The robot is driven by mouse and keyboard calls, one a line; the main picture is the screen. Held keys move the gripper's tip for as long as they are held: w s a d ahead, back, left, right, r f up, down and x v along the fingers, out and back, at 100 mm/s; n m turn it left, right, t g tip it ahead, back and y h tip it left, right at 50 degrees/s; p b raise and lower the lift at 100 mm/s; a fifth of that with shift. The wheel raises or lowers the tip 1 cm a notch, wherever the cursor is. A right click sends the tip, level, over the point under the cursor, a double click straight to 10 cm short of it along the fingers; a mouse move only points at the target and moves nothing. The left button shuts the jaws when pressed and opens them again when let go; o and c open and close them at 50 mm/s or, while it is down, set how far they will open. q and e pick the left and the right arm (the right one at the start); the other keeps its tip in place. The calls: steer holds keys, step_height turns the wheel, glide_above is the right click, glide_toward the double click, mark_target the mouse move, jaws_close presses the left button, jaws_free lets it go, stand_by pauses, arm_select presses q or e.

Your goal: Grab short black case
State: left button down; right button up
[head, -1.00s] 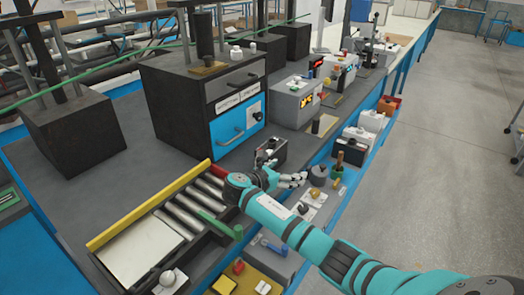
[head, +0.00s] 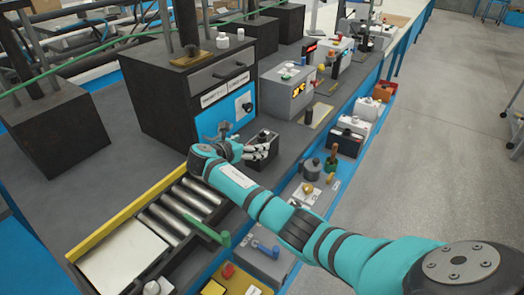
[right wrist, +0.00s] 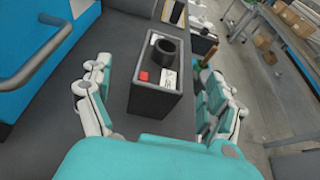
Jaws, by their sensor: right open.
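The short black case (head: 263,151) stands on the dark grey bench in front of the blue-and-black cabinet. In the right wrist view the case (right wrist: 157,102) is an upright dark box. Its top carries a black round knob, a red button and white labels. My right gripper (head: 243,148) is at the near left side of the case in the head view. In the right wrist view my right gripper (right wrist: 152,88) is open, with fingers on either side of the case and a gap at the left. Contact at the right fingers cannot be told. My left gripper is not in view.
The cabinet (head: 200,88) with its handles stands close behind the case. A roller tray with a yellow edge (head: 130,218) lies at the front left. Grey control boxes (head: 288,91) stand further along the bench. A lower shelf with small parts (head: 312,188) runs along the bench's right side.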

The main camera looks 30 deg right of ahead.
mark_target(259, 142)
steer(key=shift+x, duration=3)
steer(key=shift+s+f, duration=0.1)
steer(key=shift+s, duration=0.1)
steer(key=shift+c, duration=0.5)
steer(key=c, duration=1.3)
